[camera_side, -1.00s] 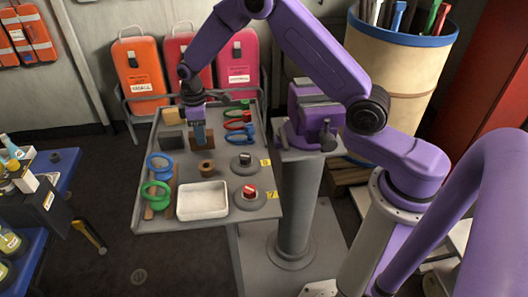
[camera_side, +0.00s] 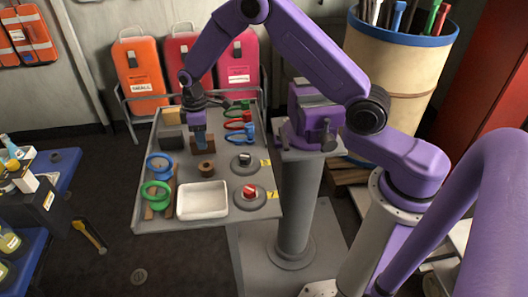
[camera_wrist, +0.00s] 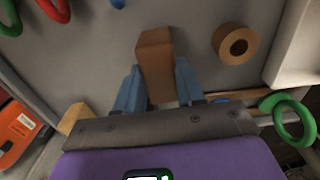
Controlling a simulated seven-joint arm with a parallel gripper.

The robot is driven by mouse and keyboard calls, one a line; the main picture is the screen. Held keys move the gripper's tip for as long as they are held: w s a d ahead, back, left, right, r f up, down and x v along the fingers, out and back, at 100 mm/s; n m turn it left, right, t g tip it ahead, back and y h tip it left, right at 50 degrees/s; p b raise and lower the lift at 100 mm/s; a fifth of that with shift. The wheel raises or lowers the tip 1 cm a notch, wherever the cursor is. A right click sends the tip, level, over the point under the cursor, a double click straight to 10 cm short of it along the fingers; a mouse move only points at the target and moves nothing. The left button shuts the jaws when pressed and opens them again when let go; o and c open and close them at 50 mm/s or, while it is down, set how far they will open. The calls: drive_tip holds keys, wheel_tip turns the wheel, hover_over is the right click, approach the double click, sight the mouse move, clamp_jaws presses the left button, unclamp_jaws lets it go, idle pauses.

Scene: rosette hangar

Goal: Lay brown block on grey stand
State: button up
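The brown block (camera_wrist: 155,62) stands out between the two blue fingers of my gripper (camera_wrist: 158,88) in the wrist view. The fingers lie close along both its sides; I cannot tell whether they press on it. In the side view my gripper (camera_side: 200,142) points down over the tray, and the block (camera_side: 210,151) shows low around the fingers, partly hidden. A dark grey block-shaped piece (camera_side: 171,140), possibly the grey stand, sits just left of my gripper on the tray and apart from it.
The grey tray table (camera_side: 150,215) also holds a tan block (camera_side: 171,116), a brown ring (camera_side: 206,169), a white tray (camera_side: 203,200), two round knobs (camera_side: 247,163) (camera_side: 249,197), and green (camera_side: 156,194), blue (camera_side: 159,165) and red (camera_side: 236,126) rings or clips. Orange and pink cases (camera_side: 138,75) stand behind.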

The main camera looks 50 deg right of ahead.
drive_tip(key=o, duration=0.4)
drive_tip(key=shift+o, duration=0.2)
wheel_tip(320, 180, up, 16)
drive_tip(key=s+a+r, duration=0.3)
drive_tip(key=s+a, duration=0.1)
drive_tip(key=s, duration=0.4)
drive_tip(key=s+d+f+n, duration=0.1)
drive_tip(key=s+d, duration=0.2)
drive_tip(key=s, duration=1.2)
drive_tip(key=s+d+f+n, duration=0.1)
drive_tip(key=s+d+n, duration=0.1)
drive_tip(key=s, duration=1.3)
drive_tip(key=shift+s+d, duration=0.4)
drive_tip(key=shift+d, duration=0.35)
